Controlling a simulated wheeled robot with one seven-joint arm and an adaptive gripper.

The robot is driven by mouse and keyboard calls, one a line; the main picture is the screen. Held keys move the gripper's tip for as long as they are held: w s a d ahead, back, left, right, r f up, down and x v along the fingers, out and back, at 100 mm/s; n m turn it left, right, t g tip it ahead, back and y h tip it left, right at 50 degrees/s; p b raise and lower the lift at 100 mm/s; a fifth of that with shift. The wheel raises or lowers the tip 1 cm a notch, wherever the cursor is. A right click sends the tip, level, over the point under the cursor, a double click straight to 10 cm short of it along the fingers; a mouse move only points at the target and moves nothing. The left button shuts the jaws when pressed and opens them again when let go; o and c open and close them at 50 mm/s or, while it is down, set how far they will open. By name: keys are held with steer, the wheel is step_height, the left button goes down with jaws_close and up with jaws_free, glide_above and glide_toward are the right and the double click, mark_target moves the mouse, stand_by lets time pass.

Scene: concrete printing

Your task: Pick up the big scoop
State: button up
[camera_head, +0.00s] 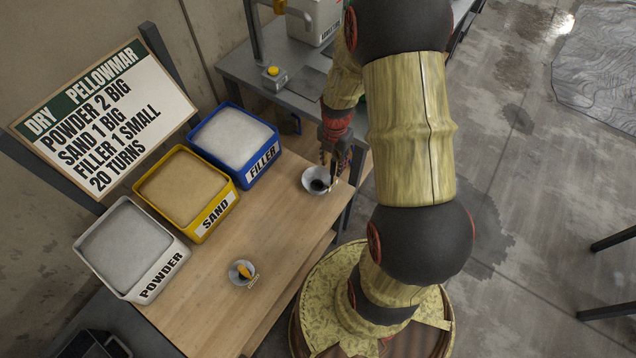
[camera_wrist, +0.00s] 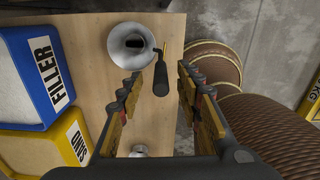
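The big scoop (camera_head: 311,181) lies near the far right corner of the wooden table, a pale round bowl with a dark handle. In the wrist view its metal bowl (camera_wrist: 124,58) is at the top and its black handle (camera_wrist: 161,78) points down the picture. My gripper (camera_head: 336,165) is above and beside it, pointing down. In the wrist view my gripper (camera_wrist: 160,80) is open, with the handle showing between its two fingertips and nothing clasped. I cannot tell whether the fingers are down at the handle's height.
A smaller scoop (camera_head: 240,271) lies near the table's front. Bins of powder (camera_head: 150,288), sand (camera_head: 205,228) and filler (camera_head: 258,172) line the left side of the wooden table (camera_head: 205,320). A recipe board (camera_head: 105,110) stands behind them. A grey bench (camera_head: 300,62) is at the back.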

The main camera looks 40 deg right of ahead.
mark_target(333, 169)
step_height(333, 169, down, 5)
steer(key=shift+d+r+b, duration=0.1)
steer(key=shift+r+b, duration=0.1)
steer(key=shift+b, duration=0.5)
steer(key=shift+c, duration=0.6)
steer(key=c, duration=0.8)
